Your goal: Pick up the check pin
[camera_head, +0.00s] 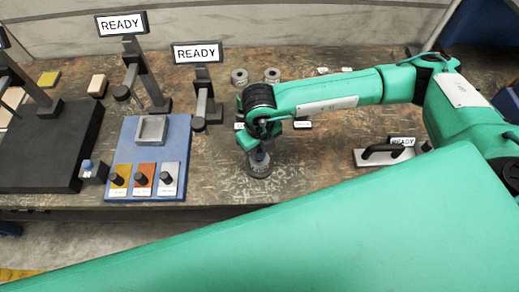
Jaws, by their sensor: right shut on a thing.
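My right gripper (257,147) points down over the table, at the end of the arm that comes in from the right. It is shut on a small blue-topped piece, which appears to be the check pin (259,156). The pin stands about upright, just above or in a round grey holder (258,170). I cannot tell whether the pin is still seated in it. The fingers hide much of the pin. My left gripper is not in view.
A blue fixture base (148,190) with yellow, orange and white knob plates stands at the left, beside a black base (60,150). Two grey ring pieces (239,76) (272,75) lie behind my arm. A white plate with a black handle (385,153) is at right.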

